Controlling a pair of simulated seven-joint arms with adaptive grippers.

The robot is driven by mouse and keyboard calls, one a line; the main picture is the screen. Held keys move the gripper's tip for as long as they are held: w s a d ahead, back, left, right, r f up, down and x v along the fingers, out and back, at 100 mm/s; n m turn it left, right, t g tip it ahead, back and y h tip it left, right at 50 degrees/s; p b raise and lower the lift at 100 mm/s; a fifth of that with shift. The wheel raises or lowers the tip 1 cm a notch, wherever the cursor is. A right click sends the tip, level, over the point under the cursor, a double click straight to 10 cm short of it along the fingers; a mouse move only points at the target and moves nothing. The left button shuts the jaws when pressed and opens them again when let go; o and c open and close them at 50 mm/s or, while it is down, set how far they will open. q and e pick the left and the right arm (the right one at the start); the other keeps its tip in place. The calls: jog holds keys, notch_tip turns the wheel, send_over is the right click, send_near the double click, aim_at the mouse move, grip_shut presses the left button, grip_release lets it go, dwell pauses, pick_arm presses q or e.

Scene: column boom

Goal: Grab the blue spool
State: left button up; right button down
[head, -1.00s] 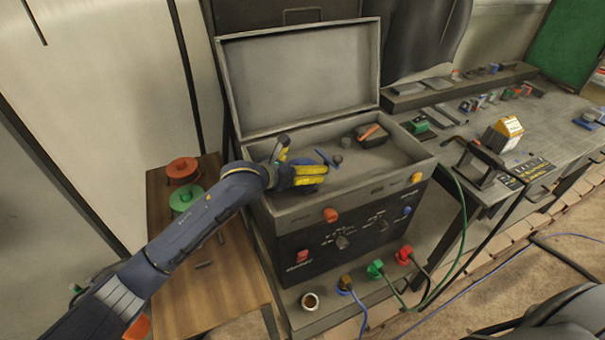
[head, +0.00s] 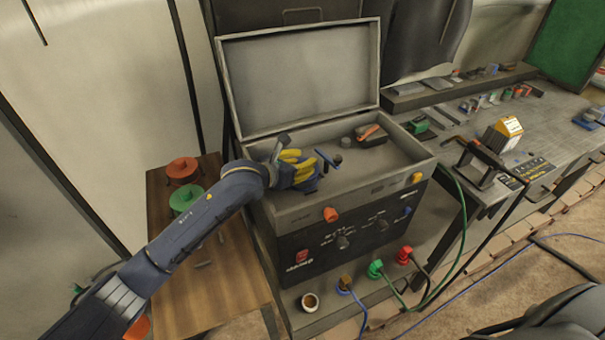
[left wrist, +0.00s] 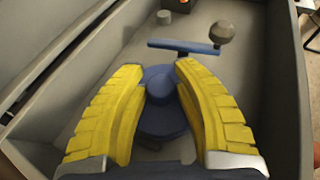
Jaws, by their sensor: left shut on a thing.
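The blue spool (left wrist: 163,122) stands in the open grey case, between the two yellow-padded fingers of my left gripper (left wrist: 157,70). In the left wrist view the fingers close around its sides, and its round flange shows between them. In the head view my left gripper (head: 299,168) reaches into the left part of the case, and the fingers mostly hide the spool. My right gripper is not in view.
The case (head: 290,215) has its lid (head: 300,75) up behind. A blue T-handled tool (left wrist: 184,46) with a round grey knob lies just beyond the spool. Red (head: 182,169) and green (head: 187,199) spools stand on the wooden table to the left.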

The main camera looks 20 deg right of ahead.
pick_arm(q)
jog(key=shift+f, duration=0.35)
grip_shut()
jog(key=shift+s, duration=0.1)
jog(key=shift+r, duration=0.1)
